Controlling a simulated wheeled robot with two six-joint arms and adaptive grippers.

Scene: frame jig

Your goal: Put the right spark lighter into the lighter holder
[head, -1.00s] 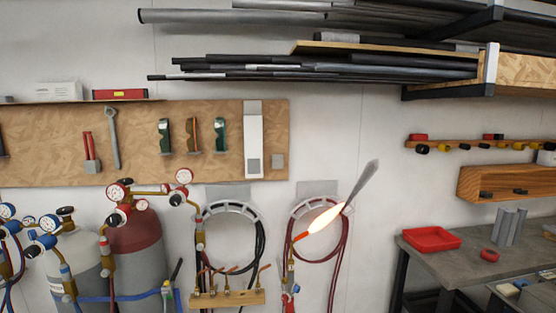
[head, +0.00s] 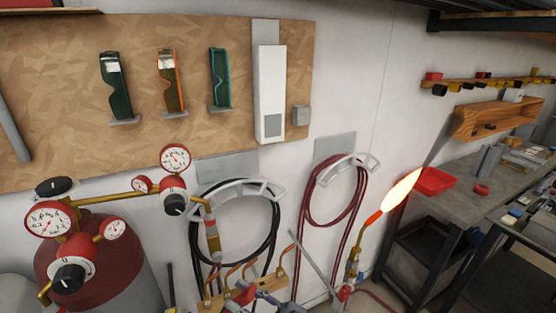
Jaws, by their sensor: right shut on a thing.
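My right gripper (head: 266,300) shows only in part, low in the middle of the head view at the bottom edge, and is shut. Red and dark parts (head: 242,294) at its tips look like the right spark lighter; most of its shape is hidden or cut off. A small grey block (head: 301,116) on the wooden wall board, right of a white box, looks like the lighter holder, and nothing shows in it. The gripper is well below this block and apart from it. My left gripper is not in view.
A brass torch (head: 354,262) burns with a large flame (head: 402,190) to the right of the gripper. Hoses hang on wall hooks (head: 235,190) behind. A red cylinder (head: 95,262) with gauges stands at left. Goggles (head: 167,80) hang on the board.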

